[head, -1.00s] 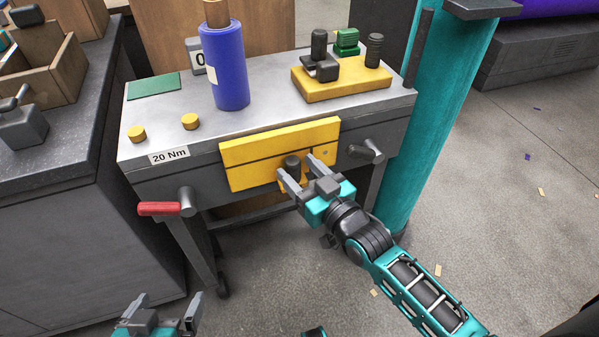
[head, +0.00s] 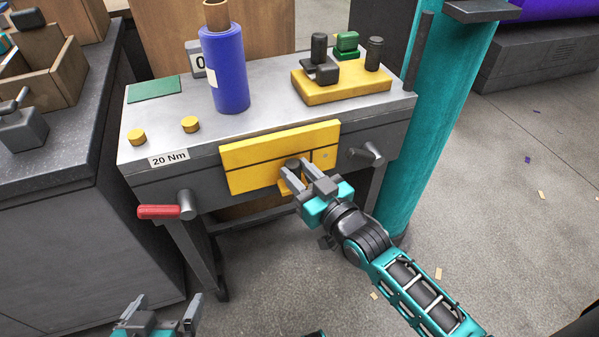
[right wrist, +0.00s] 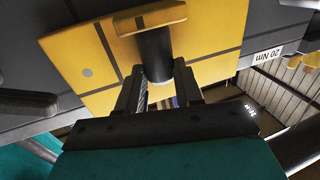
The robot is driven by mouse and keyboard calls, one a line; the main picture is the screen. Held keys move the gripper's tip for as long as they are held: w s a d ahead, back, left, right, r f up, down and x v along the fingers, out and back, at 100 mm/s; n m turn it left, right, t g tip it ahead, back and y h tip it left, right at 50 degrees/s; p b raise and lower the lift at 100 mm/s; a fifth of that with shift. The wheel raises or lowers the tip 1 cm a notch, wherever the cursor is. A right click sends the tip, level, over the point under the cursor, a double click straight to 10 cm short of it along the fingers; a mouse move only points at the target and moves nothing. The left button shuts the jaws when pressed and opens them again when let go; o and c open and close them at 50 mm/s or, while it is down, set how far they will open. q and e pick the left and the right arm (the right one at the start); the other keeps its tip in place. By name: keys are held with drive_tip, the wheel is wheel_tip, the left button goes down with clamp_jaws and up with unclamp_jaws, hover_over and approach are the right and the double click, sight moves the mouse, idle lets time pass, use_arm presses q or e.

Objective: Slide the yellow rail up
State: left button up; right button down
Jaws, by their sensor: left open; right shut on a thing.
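A yellow panel (head: 260,150) with thin dark grooves is on the front of the grey workbench; it also fills much of the right wrist view (right wrist: 215,35). I cannot tell which yellow part is the rail. My right gripper (head: 292,170) is shut on the knob, one finger on each side; the fingers hide part of it in the head view. My left gripper (head: 168,300) is open and empty, low at the bottom left, away from the bench.
A red-handled lever (head: 160,211) and a grey lever (head: 368,154) flank the panel. The bench top holds a blue roll (head: 226,75), a yellow block (head: 340,88) with dark posts, and two yellow knobs. A teal column (head: 430,110) stands right of the bench.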

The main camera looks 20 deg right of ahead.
sight(286, 139)
idle(0.3)
wheel_tip(286, 139, up, 6)
drive_tip(key=p, duration=0.7)
drive_tip(key=shift+r, duration=0.1)
drive_tip(key=c, duration=1.1)
unclamp_jaws()
drive_tip(key=o, duration=0.3)
drive_tip(key=shift+f, duration=0.2)
drive_tip(key=shift+o, duration=0.2)
drive_tip(key=p+v, duration=0.2)
drive_tip(key=v, duration=1.1)
